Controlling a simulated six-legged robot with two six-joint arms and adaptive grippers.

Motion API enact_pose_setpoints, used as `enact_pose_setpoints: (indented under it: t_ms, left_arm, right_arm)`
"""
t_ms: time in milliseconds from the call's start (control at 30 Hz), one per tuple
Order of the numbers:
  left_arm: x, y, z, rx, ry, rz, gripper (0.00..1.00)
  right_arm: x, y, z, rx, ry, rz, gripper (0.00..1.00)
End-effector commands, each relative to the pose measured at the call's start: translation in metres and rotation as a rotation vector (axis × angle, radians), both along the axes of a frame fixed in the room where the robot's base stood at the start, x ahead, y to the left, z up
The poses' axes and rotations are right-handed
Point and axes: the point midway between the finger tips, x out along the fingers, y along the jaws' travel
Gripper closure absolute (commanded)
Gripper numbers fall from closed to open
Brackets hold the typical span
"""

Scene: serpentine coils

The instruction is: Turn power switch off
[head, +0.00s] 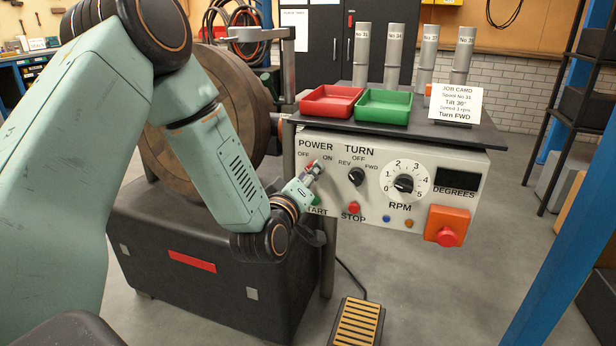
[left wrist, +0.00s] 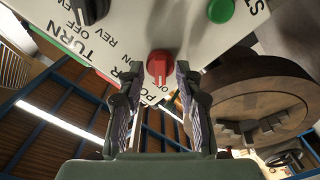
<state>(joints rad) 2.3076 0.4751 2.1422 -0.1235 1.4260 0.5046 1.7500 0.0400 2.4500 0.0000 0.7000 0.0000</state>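The red power switch (left wrist: 159,66) is on the front of the white control panel (head: 400,147), under the POWER label with OFF to its left and ON to its right. In the head view it is mostly hidden by my left gripper (head: 308,176). In the left wrist view my left gripper (left wrist: 158,72) is open, with one finger on each side of the switch and a small gap showing on both sides. I cannot tell clearly which way the switch points. My right gripper is not in view.
Beside the switch are the black TURN knob (head: 356,176), the red STOP button (head: 354,208), the green START button (left wrist: 221,10) and the RPM dial (head: 403,184). An orange box with a red emergency button (head: 447,237) is at right. Red (head: 331,117) and green (head: 383,121) trays stand above.

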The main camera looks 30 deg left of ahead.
Motion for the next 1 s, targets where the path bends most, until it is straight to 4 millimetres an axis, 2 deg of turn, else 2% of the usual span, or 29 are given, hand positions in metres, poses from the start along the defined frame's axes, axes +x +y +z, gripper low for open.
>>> enact_pose_setpoints:
  t_ms: [267, 700, 1000]
  left_arm:
    - [-0.005, -0.001, -0.001, -0.001, 0.003, 0.0, 0.65]
    - [-0.064, -0.015, -0.001, -0.002, 0.003, 0.0, 0.65]
    - [-0.073, -0.018, 0.0, 0.001, 0.0, 0.001, 0.65]
  right_arm:
    - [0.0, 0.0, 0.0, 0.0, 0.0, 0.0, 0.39]
    - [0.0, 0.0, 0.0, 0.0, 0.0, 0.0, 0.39]
    - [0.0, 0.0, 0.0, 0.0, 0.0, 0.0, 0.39]
